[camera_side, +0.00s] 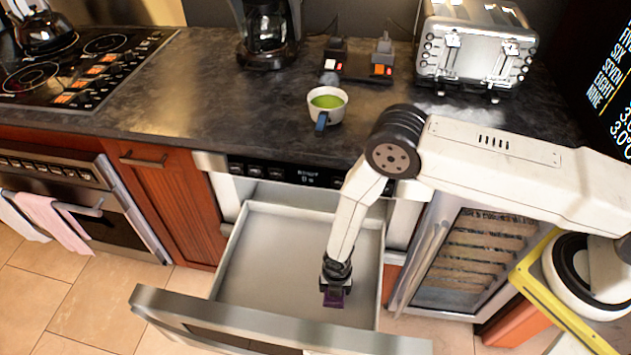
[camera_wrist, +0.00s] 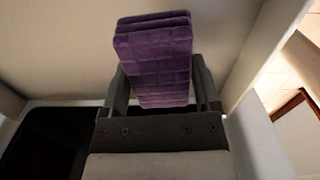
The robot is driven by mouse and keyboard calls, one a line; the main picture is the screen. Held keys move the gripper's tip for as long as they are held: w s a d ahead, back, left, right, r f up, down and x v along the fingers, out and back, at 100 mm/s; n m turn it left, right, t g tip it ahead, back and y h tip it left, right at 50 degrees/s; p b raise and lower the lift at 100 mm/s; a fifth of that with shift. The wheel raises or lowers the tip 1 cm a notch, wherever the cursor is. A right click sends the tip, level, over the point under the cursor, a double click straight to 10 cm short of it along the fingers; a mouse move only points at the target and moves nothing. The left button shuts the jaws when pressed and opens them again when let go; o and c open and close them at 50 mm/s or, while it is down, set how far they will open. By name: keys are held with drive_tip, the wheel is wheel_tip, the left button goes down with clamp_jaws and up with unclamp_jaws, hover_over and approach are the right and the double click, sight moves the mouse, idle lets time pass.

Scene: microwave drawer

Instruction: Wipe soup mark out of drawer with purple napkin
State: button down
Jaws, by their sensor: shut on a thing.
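My gripper (camera_side: 336,283) is low inside the open microwave drawer (camera_side: 243,262), toward its front right part. It is shut on the purple napkin (camera_side: 333,299). In the wrist view the folded purple napkin (camera_wrist: 155,60) sits between the two fingers of my gripper (camera_wrist: 158,88) and sticks out past their tips. I cannot tell whether the napkin touches the drawer floor. No soup mark shows clearly on the visible drawer floor; the part under the napkin and my arm is hidden.
The drawer's front panel (camera_side: 270,325) and side walls stand close around my gripper. A white cup with green soup (camera_side: 327,104) stands on the dark counter (camera_side: 200,105) above. A toaster (camera_side: 476,50) and coffee maker (camera_side: 266,35) are behind. A wine cooler (camera_side: 462,262) is right of the drawer.

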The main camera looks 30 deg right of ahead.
drive_tip(key=shift+r, duration=1.6)
drive_tip(key=shift+r, duration=0.1)
